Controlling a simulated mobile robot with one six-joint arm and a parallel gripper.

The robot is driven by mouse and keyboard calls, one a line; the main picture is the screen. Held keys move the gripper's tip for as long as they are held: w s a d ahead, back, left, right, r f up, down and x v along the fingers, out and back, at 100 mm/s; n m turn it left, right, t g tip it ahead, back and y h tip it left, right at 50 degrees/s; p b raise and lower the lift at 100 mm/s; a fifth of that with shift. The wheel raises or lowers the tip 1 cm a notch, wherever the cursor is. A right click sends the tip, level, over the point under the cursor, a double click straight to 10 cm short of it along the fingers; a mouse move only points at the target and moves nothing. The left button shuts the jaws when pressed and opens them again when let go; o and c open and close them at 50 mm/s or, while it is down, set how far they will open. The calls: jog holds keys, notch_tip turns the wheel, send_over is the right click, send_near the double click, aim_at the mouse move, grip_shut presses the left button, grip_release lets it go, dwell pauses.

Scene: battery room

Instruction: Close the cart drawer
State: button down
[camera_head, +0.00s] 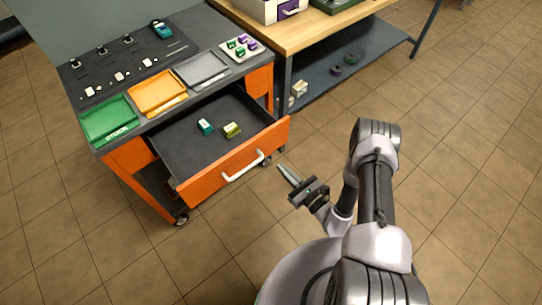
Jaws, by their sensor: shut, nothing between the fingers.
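The orange cart drawer (240,165) is pulled out from the cart. Its front panel has a white bar handle (244,167). Inside on the dark drawer floor lie a teal block (206,126) and an olive-green block (232,130). My gripper (284,171) is shut and empty. It is to the right of the handle in the picture, in front of the drawer's right end, and appears apart from the panel.
The cart top bears a green tray (107,133), an orange tray (140,106), a grey tray (187,80) and a white tray (230,59) with several small blocks. A wooden workbench (310,35) stands at the right. The tiled floor (130,260) in front is clear.

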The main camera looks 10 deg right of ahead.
aim_at(264, 149)
jog(key=b+x, duration=0.2)
jog(key=x, duration=0.5)
jog(key=shift+w+a, duration=0.25)
jog(key=shift+w, duration=0.1)
